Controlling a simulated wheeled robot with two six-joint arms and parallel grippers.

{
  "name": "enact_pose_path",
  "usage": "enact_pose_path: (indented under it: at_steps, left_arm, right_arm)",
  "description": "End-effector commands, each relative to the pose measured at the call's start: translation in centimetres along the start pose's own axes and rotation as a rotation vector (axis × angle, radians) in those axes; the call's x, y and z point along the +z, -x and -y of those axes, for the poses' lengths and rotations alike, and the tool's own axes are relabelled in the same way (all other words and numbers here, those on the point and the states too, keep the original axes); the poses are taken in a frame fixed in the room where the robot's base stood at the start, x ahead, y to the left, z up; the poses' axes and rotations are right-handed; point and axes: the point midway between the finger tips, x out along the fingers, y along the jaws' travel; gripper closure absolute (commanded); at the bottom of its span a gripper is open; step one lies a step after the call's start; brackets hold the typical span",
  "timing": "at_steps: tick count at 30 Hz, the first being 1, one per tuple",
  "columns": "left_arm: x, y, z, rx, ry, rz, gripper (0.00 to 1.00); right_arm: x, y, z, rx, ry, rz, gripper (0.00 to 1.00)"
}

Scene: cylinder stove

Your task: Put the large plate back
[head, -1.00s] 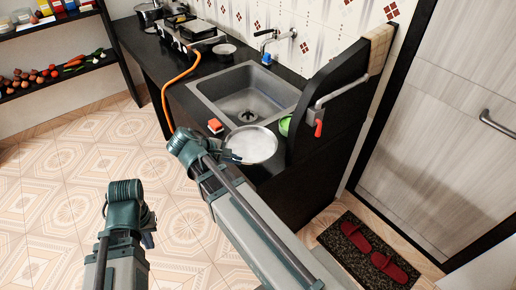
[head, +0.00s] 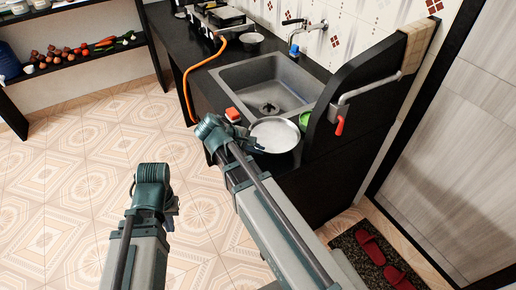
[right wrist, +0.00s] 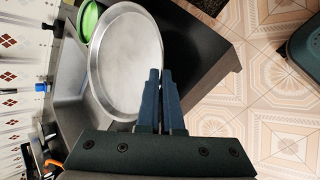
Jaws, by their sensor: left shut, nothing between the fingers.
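The large plate (head: 274,135) is round, metallic and silver. It is at the front edge of the black counter, beside the sink, and fills the upper middle of the right wrist view (right wrist: 125,60). My right gripper (head: 256,146) is at its near left rim. In the right wrist view my right fingers (right wrist: 161,72) are close together, one on each side of the rim, and look shut on it. I cannot tell whether the plate touches the counter. My left gripper (head: 174,207) is shut and empty over the floor, its fingertips partly hidden by the wrist.
A sink (head: 250,85) lies behind the plate. A green bowl (head: 305,120) stands close to its right and a red sponge (head: 232,114) to its left. A black side panel (head: 365,110) rises at the counter's right end. The tiled floor (head: 85,190) on the left is clear.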

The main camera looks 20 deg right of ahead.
Motion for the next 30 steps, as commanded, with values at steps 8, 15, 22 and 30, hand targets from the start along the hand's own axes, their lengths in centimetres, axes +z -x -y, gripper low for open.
enact_pose_path:
  at_steps: [8, 15, 22, 30]
  left_arm:
    - [-0.2, -3.5, -0.3, 0.000, -0.001, 0.000, 1.00]
    - [-0.3, -4.3, -0.4, 0.000, -0.001, 0.000, 1.00]
    - [-0.2, -4.2, -0.4, 0.000, -0.001, 0.000, 1.00]
    - [-0.3, -4.5, -0.4, 0.000, -0.001, 0.000, 1.00]
  right_arm:
    - [-1.1, -2.6, 2.1, 0.001, 0.000, 0.000, 1.00]
    - [-1.3, -3.2, 2.6, 0.001, 0.000, 0.000, 1.00]
    - [-1.3, -3.2, 2.5, 0.001, 0.000, 0.000, 1.00]
    - [-1.4, -3.3, 2.7, 0.001, 0.000, 0.000, 1.00]
